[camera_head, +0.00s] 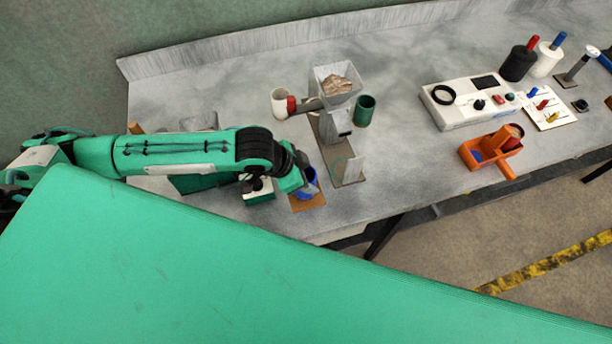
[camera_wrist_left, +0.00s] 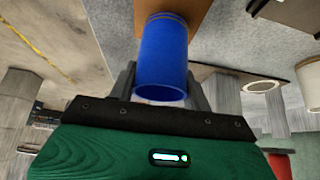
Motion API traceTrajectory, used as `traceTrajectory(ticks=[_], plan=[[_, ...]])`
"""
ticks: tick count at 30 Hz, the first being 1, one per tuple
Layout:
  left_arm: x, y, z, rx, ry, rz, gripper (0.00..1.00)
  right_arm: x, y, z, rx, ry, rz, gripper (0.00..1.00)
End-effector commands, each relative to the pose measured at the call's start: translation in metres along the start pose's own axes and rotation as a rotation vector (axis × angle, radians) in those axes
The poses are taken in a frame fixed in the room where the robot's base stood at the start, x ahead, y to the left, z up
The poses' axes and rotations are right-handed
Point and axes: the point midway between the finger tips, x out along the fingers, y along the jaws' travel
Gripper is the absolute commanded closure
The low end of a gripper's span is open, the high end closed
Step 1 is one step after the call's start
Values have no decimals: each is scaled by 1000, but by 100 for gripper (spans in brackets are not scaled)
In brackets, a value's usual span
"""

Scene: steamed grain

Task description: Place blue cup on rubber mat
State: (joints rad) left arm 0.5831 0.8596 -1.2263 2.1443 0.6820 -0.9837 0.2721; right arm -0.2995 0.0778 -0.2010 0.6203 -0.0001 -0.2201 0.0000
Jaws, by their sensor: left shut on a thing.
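The blue cup (camera_head: 309,183) is in the head view at the front edge of the grey bench, over the brown rubber mat (camera_head: 313,203). My left gripper (camera_head: 303,182) is shut on the cup, partly hiding it. In the left wrist view the fingers of my left gripper (camera_wrist_left: 160,88) lie on both sides of the blue cup (camera_wrist_left: 162,58). The cup's far end meets the brown mat (camera_wrist_left: 198,14) in that picture; I cannot tell whether it rests on it. My right gripper is not in view.
A grain mill with a hopper (camera_head: 337,82) stands behind the mat, with a dark green cup (camera_head: 364,110) beside it. A white control box (camera_head: 465,103) and an orange tool (camera_head: 490,150) are farther right.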

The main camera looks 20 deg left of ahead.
Motion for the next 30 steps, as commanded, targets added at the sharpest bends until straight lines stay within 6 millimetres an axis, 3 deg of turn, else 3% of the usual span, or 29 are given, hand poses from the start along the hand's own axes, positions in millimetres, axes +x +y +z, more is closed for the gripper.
traceTrajectory(ticks=[4, 14, 15, 18, 30], plan=[[11, 0, 7, 0, -1, -1, 87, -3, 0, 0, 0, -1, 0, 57], [14, 0, 9, 0, 0, 0, 87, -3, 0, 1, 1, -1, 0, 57], [14, 0, 9, 0, 0, 0, 49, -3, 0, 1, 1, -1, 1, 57], [14, 0, 9, 0, 0, -1, 29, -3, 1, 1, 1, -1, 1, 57], [7, -1, 8, 1, 1, -2, 29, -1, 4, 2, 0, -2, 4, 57]])
